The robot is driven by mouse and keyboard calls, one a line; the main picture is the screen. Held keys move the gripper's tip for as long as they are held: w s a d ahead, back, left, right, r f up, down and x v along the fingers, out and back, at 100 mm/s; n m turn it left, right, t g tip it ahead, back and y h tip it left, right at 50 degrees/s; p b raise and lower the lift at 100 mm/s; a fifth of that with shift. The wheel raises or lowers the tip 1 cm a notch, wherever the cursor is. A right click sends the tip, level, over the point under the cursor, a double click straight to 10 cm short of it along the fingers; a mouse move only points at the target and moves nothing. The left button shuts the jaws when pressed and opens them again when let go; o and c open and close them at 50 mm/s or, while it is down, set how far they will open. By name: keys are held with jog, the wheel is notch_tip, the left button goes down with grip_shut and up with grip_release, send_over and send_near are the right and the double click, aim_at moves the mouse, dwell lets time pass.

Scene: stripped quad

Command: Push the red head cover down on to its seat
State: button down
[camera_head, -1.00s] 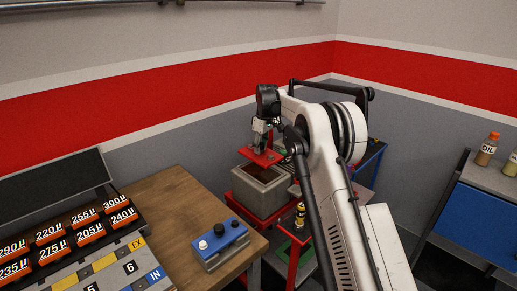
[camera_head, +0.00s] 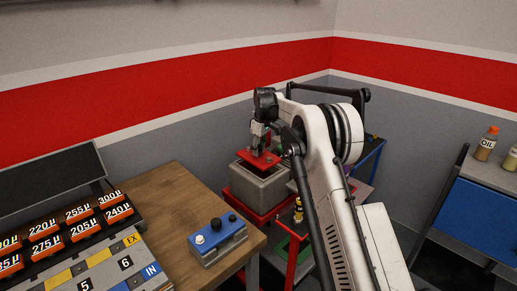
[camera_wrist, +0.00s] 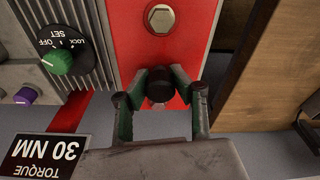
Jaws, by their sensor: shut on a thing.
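The red head cover (camera_head: 262,159) is a flat red plate over the grey block (camera_head: 256,188), with part of the block's dark opening showing beneath its front edge. I cannot tell whether it touches the block's rim. In the wrist view the red plate (camera_wrist: 187,38) carries a hex bolt (camera_wrist: 161,18) and a black knob (camera_wrist: 159,90). My gripper (camera_wrist: 160,75) is shut on this knob, with a finger on each side. My gripper (camera_head: 261,145) also shows above the cover in the head view. The seat itself is mostly hidden.
A wooden bench (camera_head: 172,203) with a blue box (camera_head: 218,243) stands at the left. A red frame (camera_head: 297,245) stands at right front of the block. The wrist view shows a grey unit with a green dial (camera_wrist: 58,62) and wooden boards (camera_wrist: 273,60) beside the plate.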

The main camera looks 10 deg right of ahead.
aim_at(258, 158)
jog(key=shift+f+b, duration=0.4)
jog(key=shift+f, duration=0.55)
jog(key=shift+f+b, duration=1.2)
dwell(1.9)
jog(key=c, duration=1.4)
grip_release()
jog(key=r, duration=0.8)
jog(key=s+d+r, duration=0.1)
jog(key=r, duration=0.3)
